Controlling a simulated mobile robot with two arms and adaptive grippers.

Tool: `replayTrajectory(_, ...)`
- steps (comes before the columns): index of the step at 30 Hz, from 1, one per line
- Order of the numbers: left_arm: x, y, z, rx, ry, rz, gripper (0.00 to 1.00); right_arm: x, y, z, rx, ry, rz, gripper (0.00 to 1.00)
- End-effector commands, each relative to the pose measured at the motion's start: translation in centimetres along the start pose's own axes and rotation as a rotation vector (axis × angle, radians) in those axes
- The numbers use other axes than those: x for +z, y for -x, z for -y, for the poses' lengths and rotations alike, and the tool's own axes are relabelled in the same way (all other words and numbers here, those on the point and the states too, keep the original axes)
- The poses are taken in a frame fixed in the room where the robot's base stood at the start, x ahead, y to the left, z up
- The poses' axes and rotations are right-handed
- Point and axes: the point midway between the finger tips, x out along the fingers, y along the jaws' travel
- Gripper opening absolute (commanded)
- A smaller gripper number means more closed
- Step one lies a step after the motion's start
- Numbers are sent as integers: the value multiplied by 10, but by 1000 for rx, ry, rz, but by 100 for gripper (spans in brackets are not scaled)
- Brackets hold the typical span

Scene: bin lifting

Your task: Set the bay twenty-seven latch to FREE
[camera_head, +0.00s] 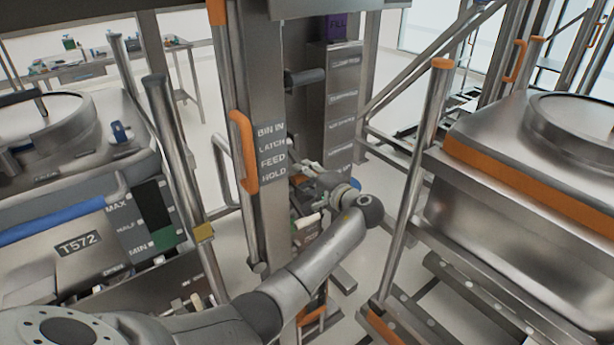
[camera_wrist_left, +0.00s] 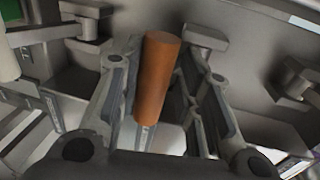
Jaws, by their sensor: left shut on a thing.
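My left gripper (camera_wrist_left: 160,95) is shut on an orange cylindrical handle (camera_wrist_left: 158,75), which stands between its two fingers in the left wrist view. In the head view my left arm reaches from the bottom left and bends back, so its gripper (camera_head: 305,182) is beside the steel post, small and partly hidden. The post carries a grey sign (camera_head: 271,150) reading BIN IN, LATCH, FEED, HOLD. No label for bay twenty-seven or FREE is readable, so I cannot tell if the orange handle is that latch. My right gripper is in neither view.
A steel bin labelled T572 (camera_head: 80,244) stands at the left. Another bin with an orange band (camera_head: 530,180) stands at the right behind an upright bar. An orange grab handle (camera_head: 243,150) is on the post. Brackets (camera_wrist_left: 88,50) flank the gripper in the left wrist view.

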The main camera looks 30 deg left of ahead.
Motion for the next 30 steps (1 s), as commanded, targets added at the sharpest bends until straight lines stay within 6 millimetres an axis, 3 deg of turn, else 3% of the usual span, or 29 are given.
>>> replayTrajectory(4, 4, -6, -5, 10, -5, 11, 0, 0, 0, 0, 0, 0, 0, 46)
replayTrajectory(5, 4, -6, -5, 9, -5, 11, 35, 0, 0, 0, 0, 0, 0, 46)
replayTrajectory(8, 4, -6, -4, 8, -5, 11, 48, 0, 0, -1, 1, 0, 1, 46)
replayTrajectory(23, 2, -2, -3, 6, -4, 6, 48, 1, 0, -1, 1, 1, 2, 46)
replayTrajectory(30, 1, 30, -3, 6, -1, 2, 48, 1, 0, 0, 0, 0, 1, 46)
